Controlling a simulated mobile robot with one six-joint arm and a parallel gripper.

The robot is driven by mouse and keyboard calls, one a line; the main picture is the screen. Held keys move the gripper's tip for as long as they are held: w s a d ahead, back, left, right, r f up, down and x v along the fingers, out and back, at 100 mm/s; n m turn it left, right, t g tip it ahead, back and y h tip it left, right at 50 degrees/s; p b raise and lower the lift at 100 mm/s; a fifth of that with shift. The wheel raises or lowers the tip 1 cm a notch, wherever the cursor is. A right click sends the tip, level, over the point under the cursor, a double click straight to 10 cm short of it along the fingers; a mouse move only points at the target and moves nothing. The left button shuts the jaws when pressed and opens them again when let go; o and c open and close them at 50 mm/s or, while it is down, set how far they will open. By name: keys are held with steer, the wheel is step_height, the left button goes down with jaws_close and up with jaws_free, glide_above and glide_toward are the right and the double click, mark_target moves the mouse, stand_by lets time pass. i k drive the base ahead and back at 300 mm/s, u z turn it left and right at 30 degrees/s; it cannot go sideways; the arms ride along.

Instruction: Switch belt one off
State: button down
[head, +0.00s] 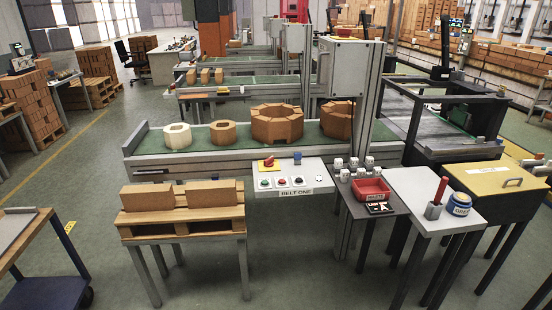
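A white control panel (254,189) labelled BELT ONE juts out from the front edge of the nearest belt (160,143). On its face are a green button (265,183), a red button (281,180) and a dark round control (297,181). A red and yellow switch (268,163) stands on the panel's top left, and a small blue item (297,157) is behind it. The switch position is too small to tell. The belt carries several octagonal brick pieces (223,133). My gripper is not in view.
A wooden pallet on a stand (183,225) with two bricks (147,196) is left of the panel. A dark table (358,210) with white cups and a red tray (371,190) is on its right. A white table (410,184) stands farther right. Floor in front is clear.

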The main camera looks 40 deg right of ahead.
mark_target(268, 163)
steer(key=i, duration=0.9)
steer(key=u, duration=0.05)
